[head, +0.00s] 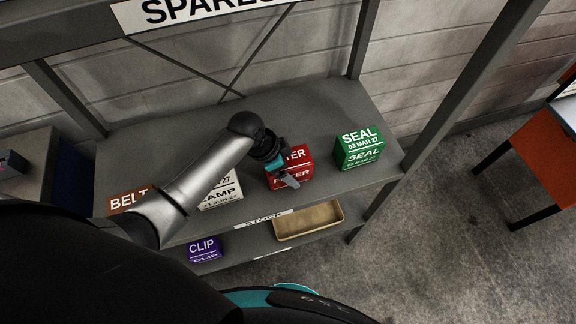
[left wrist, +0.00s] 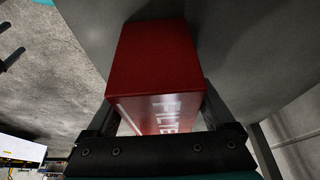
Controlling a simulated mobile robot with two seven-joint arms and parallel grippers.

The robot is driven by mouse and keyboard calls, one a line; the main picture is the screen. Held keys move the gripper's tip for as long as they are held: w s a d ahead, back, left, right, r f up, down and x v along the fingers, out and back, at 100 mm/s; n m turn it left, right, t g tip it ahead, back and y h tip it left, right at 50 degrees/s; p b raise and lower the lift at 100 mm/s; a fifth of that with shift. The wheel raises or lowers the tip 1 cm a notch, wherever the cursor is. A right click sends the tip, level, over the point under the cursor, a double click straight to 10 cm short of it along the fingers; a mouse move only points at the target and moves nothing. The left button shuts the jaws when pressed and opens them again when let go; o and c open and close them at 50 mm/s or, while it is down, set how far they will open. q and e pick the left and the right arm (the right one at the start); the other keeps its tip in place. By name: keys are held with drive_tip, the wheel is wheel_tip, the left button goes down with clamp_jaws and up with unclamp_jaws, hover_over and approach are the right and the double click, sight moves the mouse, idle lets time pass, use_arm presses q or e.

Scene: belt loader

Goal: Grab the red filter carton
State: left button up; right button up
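The red filter carton (head: 301,164) stands on the upper shelf board, between the white carton and the green carton. My left gripper (head: 289,172) is at it from above, covering part of its lettering. In the left wrist view the red carton (left wrist: 155,62) lies between the two fingers of my left gripper (left wrist: 160,110), one along each side. I see no clear gap there, but cannot tell whether the fingers press on it. The carton appears to rest on the shelf. My right gripper is not in view.
The green SEAL carton (head: 359,147) stands close to the right. A white carton (head: 221,192) and an orange-brown BELT carton (head: 127,201) stand to the left. Below are a purple CLIP carton (head: 205,249) and an empty tan tray (head: 309,220). A shelf post (head: 440,130) rises at right.

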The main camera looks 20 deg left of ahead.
use_arm(q)
clamp_jaws()
idle(0.5)
drive_tip(key=shift+r, duration=0.15)
